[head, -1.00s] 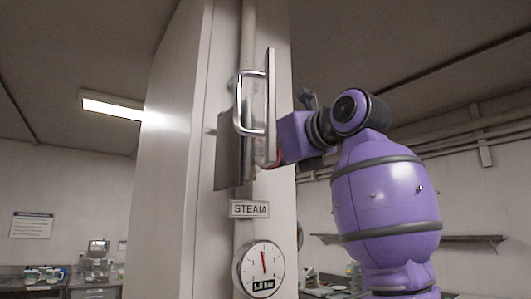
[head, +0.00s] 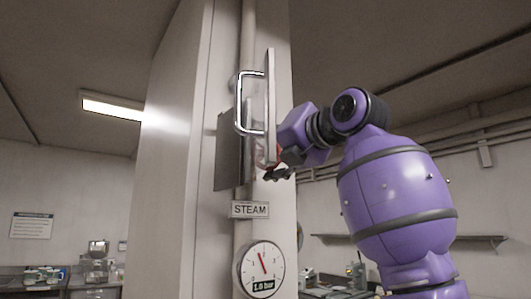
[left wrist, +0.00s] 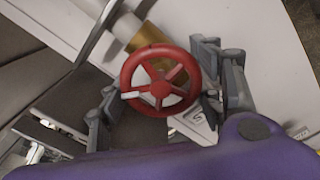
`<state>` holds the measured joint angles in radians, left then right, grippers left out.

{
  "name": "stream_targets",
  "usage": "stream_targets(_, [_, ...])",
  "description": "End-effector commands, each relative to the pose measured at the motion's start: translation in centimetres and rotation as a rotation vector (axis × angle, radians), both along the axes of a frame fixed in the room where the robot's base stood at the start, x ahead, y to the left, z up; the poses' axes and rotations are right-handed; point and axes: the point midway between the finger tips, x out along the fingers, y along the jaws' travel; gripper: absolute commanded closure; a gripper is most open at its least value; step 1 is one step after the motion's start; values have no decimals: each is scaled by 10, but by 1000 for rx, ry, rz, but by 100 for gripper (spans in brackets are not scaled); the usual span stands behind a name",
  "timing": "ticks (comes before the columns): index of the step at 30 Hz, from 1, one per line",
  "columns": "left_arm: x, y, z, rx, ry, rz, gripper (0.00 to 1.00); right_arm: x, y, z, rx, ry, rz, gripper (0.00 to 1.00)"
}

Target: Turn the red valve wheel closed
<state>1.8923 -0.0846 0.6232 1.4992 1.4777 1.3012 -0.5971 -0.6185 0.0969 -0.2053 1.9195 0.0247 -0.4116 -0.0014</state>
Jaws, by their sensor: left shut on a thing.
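The red valve wheel (left wrist: 160,91) shows whole in the left wrist view, with a brass part (left wrist: 148,38) and a white pipe behind it. In the head view only a sliver of red shows beside the open door panel (head: 271,80). My left gripper (left wrist: 161,97) has a finger at each side of the wheel and is shut on it. In the head view the gripper (head: 279,171) is small and partly hidden at the panel's right edge. My right gripper is not in view.
A STEAM label (head: 249,209) and a round pressure gauge (head: 262,269) are on the column below. The door's metal handle (head: 239,103) sticks out at left. Counters with kitchen things stand far behind. There is open room right of the column.

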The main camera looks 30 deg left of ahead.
Motion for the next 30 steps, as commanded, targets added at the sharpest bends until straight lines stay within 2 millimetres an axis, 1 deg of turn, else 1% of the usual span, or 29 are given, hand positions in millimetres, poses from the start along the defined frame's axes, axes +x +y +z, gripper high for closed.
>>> stream_targets(21, [0,0,3,255,613,0,66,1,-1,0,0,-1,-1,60])
stream_targets(30, [0,-1,4,332,790,0,66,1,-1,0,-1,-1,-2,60])
